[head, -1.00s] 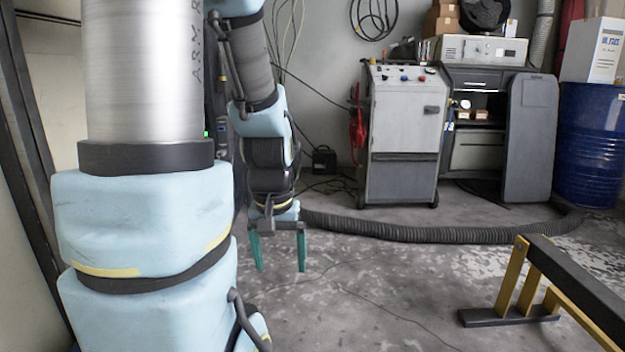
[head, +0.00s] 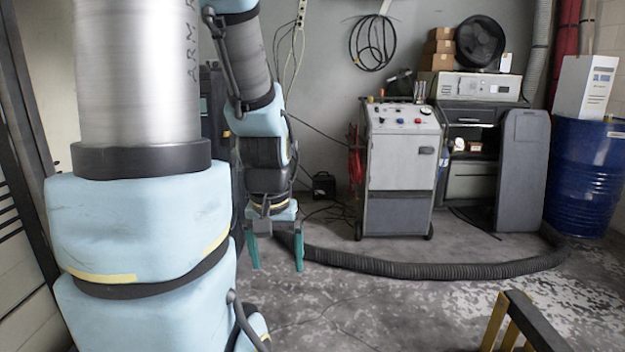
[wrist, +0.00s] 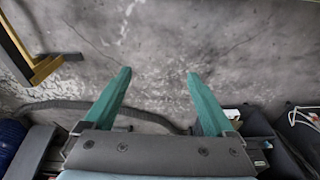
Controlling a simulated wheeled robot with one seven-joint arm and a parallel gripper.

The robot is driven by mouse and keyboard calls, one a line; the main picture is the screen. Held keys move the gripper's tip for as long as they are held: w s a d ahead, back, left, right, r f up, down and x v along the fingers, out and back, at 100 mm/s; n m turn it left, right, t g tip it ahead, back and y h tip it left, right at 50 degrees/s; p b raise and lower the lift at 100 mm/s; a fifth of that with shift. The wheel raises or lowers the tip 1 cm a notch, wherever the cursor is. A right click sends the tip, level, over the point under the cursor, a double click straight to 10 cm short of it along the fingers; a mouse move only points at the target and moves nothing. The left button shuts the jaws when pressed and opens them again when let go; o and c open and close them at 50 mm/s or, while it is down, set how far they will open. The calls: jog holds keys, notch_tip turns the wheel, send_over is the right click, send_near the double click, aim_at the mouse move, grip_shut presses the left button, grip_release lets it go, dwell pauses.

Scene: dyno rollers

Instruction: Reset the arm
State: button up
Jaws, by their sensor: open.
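My gripper (head: 276,253) hangs at the end of my folded arm, left of the middle in the head view. Its two green fingers point down at the concrete floor and stand apart with nothing between them. In the wrist view the gripper (wrist: 158,75) is also open and empty, over bare, stained floor. My arm's light blue links and grey metal tube fill the left side of the head view.
A grey wheeled cabinet (head: 402,170) stands at the back wall beside a workbench (head: 470,150). A blue drum (head: 588,180) is at the right. A ribbed hose (head: 430,269) lies across the floor. A yellow and black frame (head: 525,325) stands at lower right. Open floor lies between.

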notch_tip(320, 180, up, 13)
jog(key=p, duration=1.1)
jog(key=shift+r, duration=0.15)
jog(key=shift+c, duration=0.2)
